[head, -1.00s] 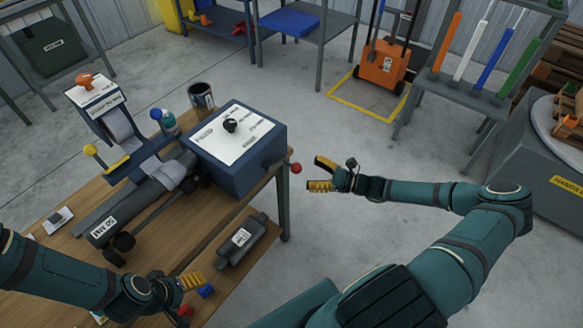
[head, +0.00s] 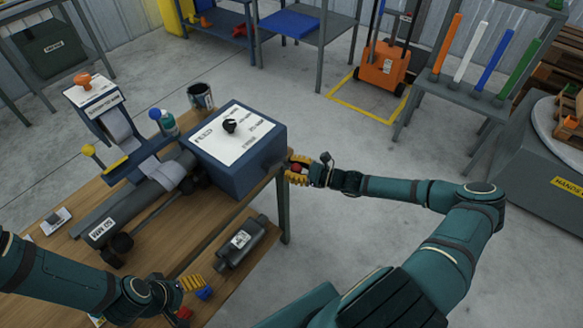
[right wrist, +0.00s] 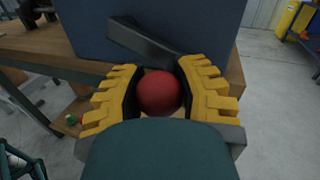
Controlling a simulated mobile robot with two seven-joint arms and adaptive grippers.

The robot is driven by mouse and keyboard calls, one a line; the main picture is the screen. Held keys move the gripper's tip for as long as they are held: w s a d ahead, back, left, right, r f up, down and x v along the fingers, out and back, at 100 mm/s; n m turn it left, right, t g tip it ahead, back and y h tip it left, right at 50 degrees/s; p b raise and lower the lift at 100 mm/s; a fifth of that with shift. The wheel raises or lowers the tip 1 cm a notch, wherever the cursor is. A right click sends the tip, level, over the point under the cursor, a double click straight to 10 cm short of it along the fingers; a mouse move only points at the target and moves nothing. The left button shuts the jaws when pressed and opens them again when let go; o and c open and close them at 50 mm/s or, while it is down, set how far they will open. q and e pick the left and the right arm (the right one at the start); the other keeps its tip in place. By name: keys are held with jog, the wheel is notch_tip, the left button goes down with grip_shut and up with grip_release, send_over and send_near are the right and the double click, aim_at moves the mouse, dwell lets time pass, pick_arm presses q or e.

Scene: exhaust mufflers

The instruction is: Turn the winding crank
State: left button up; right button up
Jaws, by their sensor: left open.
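The crank sits on the right side of the blue box (head: 236,150). Its dark grey arm (right wrist: 143,42) ends in a red ball knob (right wrist: 159,92). My right gripper (head: 297,169) is at this knob, its yellow fingers on either side. In the right wrist view the fingers (right wrist: 159,95) appear to press on the ball from left and right. My left gripper (head: 196,295) is open and empty, low over the near part of the workbench.
The floor right of the bench is open up to the rack of coloured tubes (head: 480,95).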

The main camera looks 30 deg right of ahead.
grip_shut()
jog(key=shift+f, duration=0.1)
jog(key=s+a+f+m+t+h+p, duration=0.1)
jog(key=s+a+m+t+h+p, duration=0.1)
jog(key=m, duration=1.1)
jog(key=s+a+m+t+h+p, duration=0.2)
jog(key=a+m, duration=0.5)
jog(key=m, duration=0.7)
jog(key=shift+a+f+t+h+p, duration=0.35)
jog(key=shift+t+h+p, duration=0.2)
jog(key=shift+t+h, duration=0.7)
jog(key=shift+t+y, duration=0.25)
